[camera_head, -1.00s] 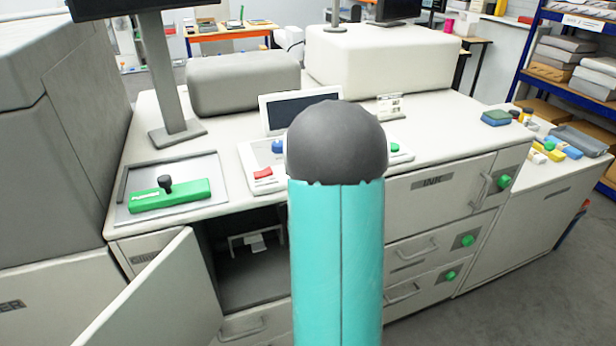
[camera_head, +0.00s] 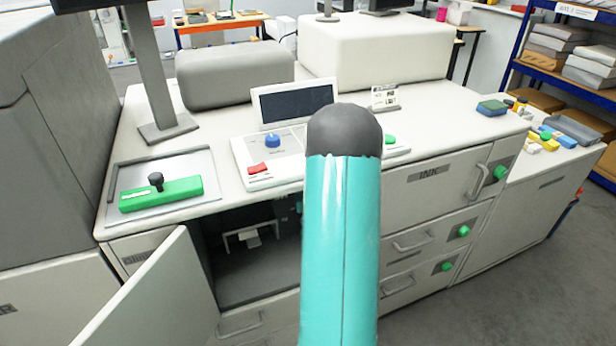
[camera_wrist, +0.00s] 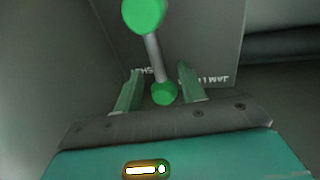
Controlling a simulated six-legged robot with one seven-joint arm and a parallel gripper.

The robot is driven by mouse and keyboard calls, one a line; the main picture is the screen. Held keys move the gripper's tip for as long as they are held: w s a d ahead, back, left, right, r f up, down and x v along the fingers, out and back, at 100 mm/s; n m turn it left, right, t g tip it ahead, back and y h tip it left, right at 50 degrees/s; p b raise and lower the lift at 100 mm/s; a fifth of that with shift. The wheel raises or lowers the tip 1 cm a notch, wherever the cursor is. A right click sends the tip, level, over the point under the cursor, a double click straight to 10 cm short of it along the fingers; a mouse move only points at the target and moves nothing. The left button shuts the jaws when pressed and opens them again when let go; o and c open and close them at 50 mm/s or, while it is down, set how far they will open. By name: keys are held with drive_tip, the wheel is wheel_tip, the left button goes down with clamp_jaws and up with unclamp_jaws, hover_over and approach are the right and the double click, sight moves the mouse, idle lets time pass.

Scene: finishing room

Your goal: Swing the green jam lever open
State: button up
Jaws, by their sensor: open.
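The green jam lever shows in the wrist view as a grey rod (camera_wrist: 153,45) with a large green ball at its upper end and a smaller green ball (camera_wrist: 164,92) at its lower end. My gripper (camera_wrist: 160,72) is open, one finger on each side of the rod's lower part. I cannot tell whether either finger touches it. A dark panel (camera_wrist: 205,35) with upside-down white lettering lies behind the lever. In the head view my turquoise arm hides the gripper and the lever near the open cabinet.
The cabinet door (camera_head: 165,295) stands open at the front left. A console (camera_head: 250,165) with red, blue and green buttons is on top, with a green block (camera_head: 160,195) in a tray to its left. Drawers (camera_head: 420,240) with green knobs are at the right.

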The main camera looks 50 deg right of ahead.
drive_tip(key=shift+x, duration=1.6)
clamp_jaws()
drive_tip(key=shift+w, duration=0.1)
